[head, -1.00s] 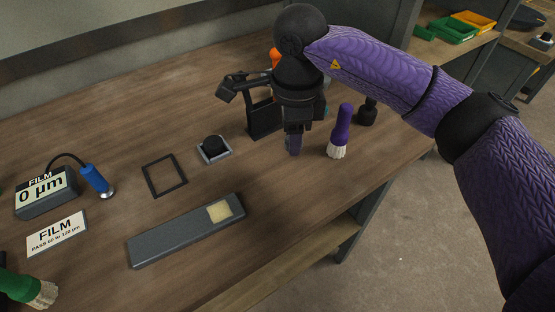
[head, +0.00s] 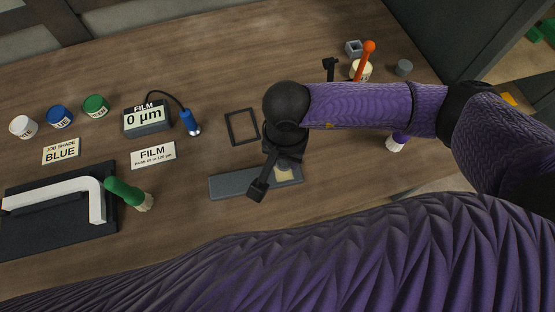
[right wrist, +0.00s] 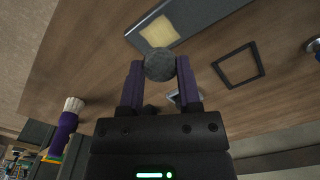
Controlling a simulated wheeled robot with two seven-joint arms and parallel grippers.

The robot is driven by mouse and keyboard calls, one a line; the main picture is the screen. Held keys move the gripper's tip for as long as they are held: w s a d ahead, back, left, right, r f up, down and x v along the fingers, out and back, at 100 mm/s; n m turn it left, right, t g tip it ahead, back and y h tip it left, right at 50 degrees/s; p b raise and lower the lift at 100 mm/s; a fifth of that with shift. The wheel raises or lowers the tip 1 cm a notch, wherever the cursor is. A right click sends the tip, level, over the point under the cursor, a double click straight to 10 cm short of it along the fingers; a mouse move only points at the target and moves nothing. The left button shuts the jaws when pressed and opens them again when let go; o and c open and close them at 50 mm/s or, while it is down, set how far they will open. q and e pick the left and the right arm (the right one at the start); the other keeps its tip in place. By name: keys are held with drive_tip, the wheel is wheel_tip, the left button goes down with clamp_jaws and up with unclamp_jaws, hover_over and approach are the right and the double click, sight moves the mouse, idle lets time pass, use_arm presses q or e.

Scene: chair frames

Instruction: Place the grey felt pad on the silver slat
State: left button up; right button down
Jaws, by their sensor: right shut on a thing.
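The silver slat (head: 235,186) is a flat grey bar lying on the bench, with a pale yellow patch (head: 285,174) near its right end. My right gripper (head: 286,158) is over that end and hides part of it. In the right wrist view, the gripper (right wrist: 160,72) is shut on the round grey felt pad (right wrist: 160,65), held between its two fingertips. There the slat (right wrist: 195,18) and its patch (right wrist: 159,31) show just beyond the pad. The pad is hidden in the head view. I cannot tell its height above the slat. My left gripper is not in view.
A thin black square frame (head: 242,127) lies behind the slat. A film gauge (head: 147,118) with a blue probe (head: 190,122) and a film card (head: 153,155) are to the left. A green brush (head: 130,194) lies left of the slat; a purple brush (head: 397,142) is to the right.

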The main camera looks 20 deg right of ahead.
sight(284, 173)
wheel_tip(284, 173, down, 5)
drive_tip(key=shift+r+b, duration=0.2)
drive_tip(key=shift+b, duration=0.3)
drive_tip(key=shift+f, duration=0.25)
drive_tip(key=shift+c, duration=1.5)
unclamp_jaws()
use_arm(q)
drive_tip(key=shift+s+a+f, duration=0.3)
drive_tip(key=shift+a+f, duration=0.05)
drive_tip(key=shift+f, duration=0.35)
use_arm(e)
drive_tip(key=shift+r, duration=0.4)
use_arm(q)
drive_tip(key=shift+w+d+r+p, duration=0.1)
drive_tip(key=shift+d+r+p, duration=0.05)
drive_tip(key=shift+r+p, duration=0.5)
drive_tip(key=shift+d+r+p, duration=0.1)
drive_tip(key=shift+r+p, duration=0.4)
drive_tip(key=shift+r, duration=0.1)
use_arm(e)
wheel_tip(284, 173, up, 12)
drive_tip(key=shift+f, duration=0.15)
